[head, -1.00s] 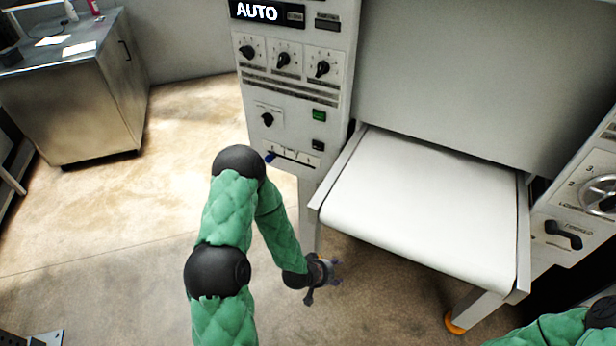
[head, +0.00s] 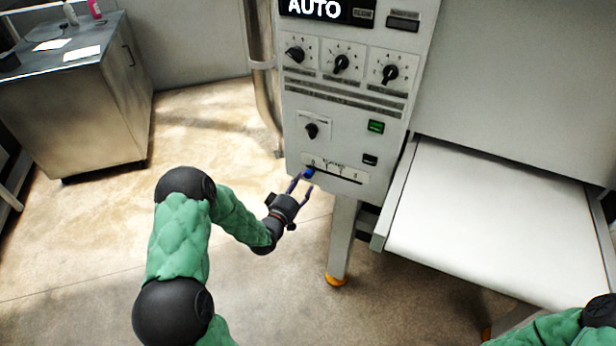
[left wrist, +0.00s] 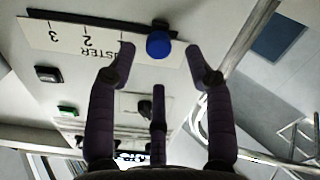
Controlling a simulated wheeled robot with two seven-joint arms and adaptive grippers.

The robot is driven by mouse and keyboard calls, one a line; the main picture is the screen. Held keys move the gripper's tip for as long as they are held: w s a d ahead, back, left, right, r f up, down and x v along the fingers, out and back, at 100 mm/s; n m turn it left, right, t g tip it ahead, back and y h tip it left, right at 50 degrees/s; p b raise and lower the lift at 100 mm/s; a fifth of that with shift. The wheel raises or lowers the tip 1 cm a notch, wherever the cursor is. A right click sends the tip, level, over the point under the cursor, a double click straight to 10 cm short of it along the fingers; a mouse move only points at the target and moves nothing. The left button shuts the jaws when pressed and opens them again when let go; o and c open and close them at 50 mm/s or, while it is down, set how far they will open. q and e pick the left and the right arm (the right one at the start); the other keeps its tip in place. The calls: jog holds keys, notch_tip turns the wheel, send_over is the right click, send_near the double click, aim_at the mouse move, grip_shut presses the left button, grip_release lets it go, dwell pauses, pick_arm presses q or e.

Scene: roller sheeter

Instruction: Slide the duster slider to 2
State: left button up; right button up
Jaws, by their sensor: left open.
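The duster slider's blue knob (head: 308,173) is at the left end of its slot, by the 0 end of the scale on the control panel (head: 350,130). In the left wrist view the blue knob (left wrist: 158,44) shows large, with the upside-down scale plate (left wrist: 75,38) marked 2 and 3 running off to the left. My left gripper (head: 303,186) is open just in front of the knob. In the left wrist view its fingertips stand on either side of the knob with gaps showing; contact is not visible. My right gripper is out of view.
Dials, a green button (head: 376,127) and a dark switch (head: 370,159) sit on the panel near the slider. The white sheeter bed (head: 500,220) extends to the right. A metal cabinet (head: 85,120) stands at the far left, with open floor between.

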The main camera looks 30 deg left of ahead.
aim_at(307, 176)
pick_arm(q)
jog(key=shift+w+a+b, duration=0.2)
jog(key=shift+w+b, duration=0.4)
jog(key=shift+w, duration=2.4)
grip_shut()
jog(key=shift+d, duration=0.15)
